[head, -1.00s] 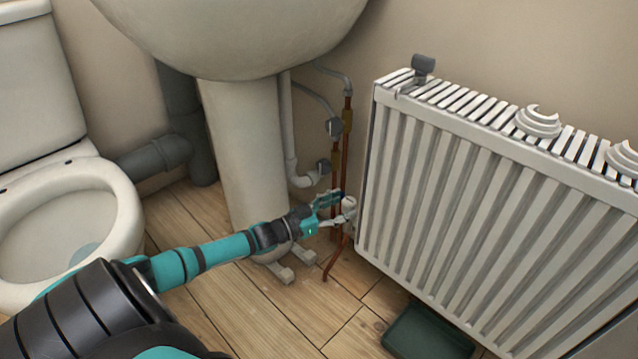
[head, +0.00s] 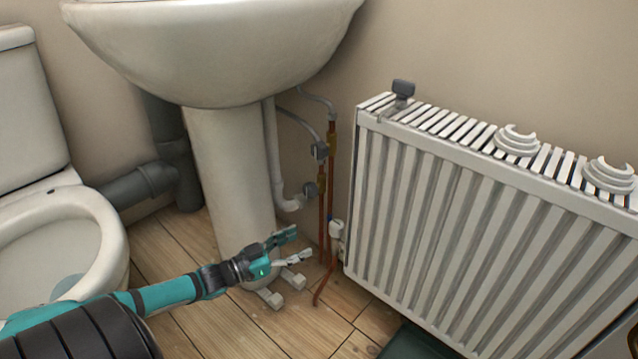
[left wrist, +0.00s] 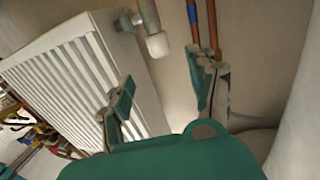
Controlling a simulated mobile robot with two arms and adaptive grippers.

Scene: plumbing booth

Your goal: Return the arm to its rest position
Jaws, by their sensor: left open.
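My left gripper (head: 299,247) is open and empty in the head view, low in front of the basin pedestal (head: 228,170). It is to the left of the white radiator valve (head: 336,230) and apart from it. In the left wrist view the open fingers of my left gripper (left wrist: 165,90) show, with nothing held between them. The valve (left wrist: 157,44) and the white radiator (left wrist: 85,75) lie beyond the fingers there. My right gripper is not in view.
The radiator (head: 490,220) fills the right side, with white stacked rings (head: 517,140) and a dark clamp (head: 403,88) on top. Copper pipes (head: 324,215) rise behind the gripper. The toilet (head: 50,235) stands left. A green tray (head: 415,345) lies on the wooden floor.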

